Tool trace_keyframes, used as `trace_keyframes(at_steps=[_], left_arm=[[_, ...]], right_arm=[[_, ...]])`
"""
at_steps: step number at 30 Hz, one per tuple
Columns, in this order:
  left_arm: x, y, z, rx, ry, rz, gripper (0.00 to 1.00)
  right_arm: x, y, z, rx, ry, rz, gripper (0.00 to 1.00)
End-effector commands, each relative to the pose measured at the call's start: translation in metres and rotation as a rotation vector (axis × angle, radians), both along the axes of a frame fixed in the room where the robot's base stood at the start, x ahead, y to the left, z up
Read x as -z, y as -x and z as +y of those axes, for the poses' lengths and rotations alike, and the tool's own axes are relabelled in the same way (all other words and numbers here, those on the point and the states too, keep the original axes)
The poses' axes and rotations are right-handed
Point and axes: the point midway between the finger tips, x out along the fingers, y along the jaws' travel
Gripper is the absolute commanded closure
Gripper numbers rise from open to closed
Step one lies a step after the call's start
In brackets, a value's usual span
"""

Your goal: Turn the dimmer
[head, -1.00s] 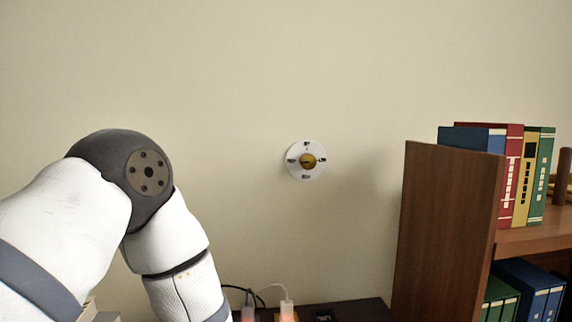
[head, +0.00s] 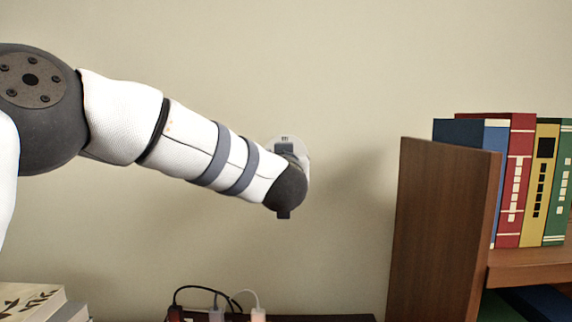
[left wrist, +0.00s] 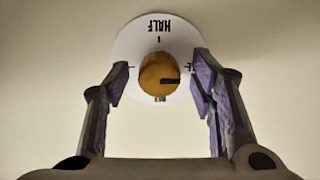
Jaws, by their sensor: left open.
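The dimmer is a round white plate (left wrist: 133,45) with dark lettering and a gold-brown knob (left wrist: 157,74) at its centre. In the left wrist view "HALF" is upside down at the top, and the knob's dark mark points right. My left gripper (left wrist: 160,77) is open, with one purple-padded finger on each side of the knob and visible gaps between pads and knob. In the head view my left wrist covers most of the dimmer; only the upper and right rim of its plate (head: 284,139) shows. My right gripper is not in view.
A brown bookshelf (head: 436,235) with upright books (head: 515,180) stands at the right. Plugs (head: 257,313) with cables sit on a dark surface below. Stacked books (head: 35,300) lie at the lower left. The wall around the dimmer is bare.

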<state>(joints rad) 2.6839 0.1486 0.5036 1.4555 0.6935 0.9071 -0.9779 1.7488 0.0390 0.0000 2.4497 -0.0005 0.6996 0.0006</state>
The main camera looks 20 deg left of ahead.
Motion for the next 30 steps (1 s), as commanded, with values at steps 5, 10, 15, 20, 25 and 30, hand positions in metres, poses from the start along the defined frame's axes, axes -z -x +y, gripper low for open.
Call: trace_keyframes(at_steps=[5,10,15,20,25,30], left_arm=[[-0.002,-0.004,0.002,0.000,0.000,-0.003,0.49],[-0.002,-0.003,0.001,0.000,0.000,-0.003,0.60],[-0.002,-0.003,0.001,0.000,0.000,-0.003,0.97],[-0.002,-0.003,0.001,-0.001,0.002,-0.004,0.97],[-0.004,-0.002,0.001,-0.001,0.033,-0.014,0.97],[-0.007,-0.001,0.001,0.000,0.119,-0.041,0.97]], right_arm=[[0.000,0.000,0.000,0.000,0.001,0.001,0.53],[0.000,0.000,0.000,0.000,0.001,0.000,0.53],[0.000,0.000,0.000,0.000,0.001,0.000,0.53],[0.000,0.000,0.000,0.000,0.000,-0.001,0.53],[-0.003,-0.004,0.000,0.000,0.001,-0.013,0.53],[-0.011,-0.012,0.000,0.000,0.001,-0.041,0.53]])
